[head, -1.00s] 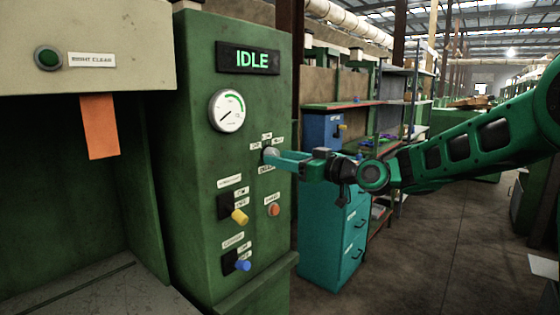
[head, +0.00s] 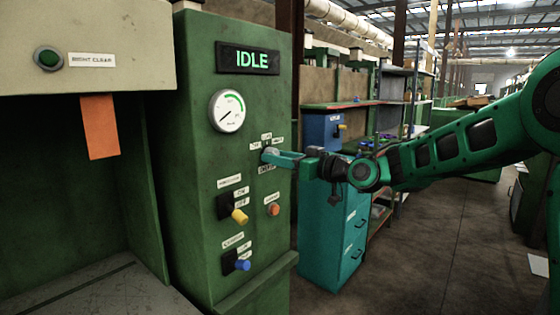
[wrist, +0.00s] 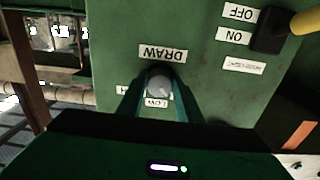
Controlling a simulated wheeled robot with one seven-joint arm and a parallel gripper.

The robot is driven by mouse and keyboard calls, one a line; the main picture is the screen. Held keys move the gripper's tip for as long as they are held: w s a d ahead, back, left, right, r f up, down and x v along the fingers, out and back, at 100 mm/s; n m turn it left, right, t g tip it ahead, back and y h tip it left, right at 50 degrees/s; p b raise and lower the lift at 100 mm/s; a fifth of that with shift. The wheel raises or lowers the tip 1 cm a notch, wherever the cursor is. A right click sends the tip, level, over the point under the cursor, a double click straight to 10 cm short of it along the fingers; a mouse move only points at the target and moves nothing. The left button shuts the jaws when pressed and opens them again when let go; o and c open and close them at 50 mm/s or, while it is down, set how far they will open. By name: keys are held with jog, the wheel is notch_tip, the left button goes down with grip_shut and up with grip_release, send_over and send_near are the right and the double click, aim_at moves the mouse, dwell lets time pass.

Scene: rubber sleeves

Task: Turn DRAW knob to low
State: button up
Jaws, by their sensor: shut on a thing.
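The DRAW knob (wrist: 159,88) is a round grey knob on the green cabinet's front, seen in the wrist view between my two fingers. My gripper (head: 270,156) is shut on it, one teal finger on each side. In the wrist view the picture is upside down: the DRAW label (wrist: 163,53) shows above the knob and the LOW label (wrist: 156,102) below it, partly covered. Another label at the left is mostly hidden by a finger. I cannot tell which way the knob points. In the head view my fingers hide most of the knob.
The green cabinet (head: 190,190) carries an IDLE display (head: 248,59), a round gauge (head: 227,111), a yellow-handled switch (head: 239,216), a blue-handled switch (head: 242,265) and an orange button (head: 273,210). A teal drawer unit (head: 330,240) stands behind my wrist.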

jog(key=shift+r+m, duration=0.1)
jog(key=shift+m, duration=4.1)
jog(key=o, duration=1)
jog(key=shift+w, duration=0.1)
jog(key=shift+o, duration=0.2)
jog(key=shift+a, duration=0.1)
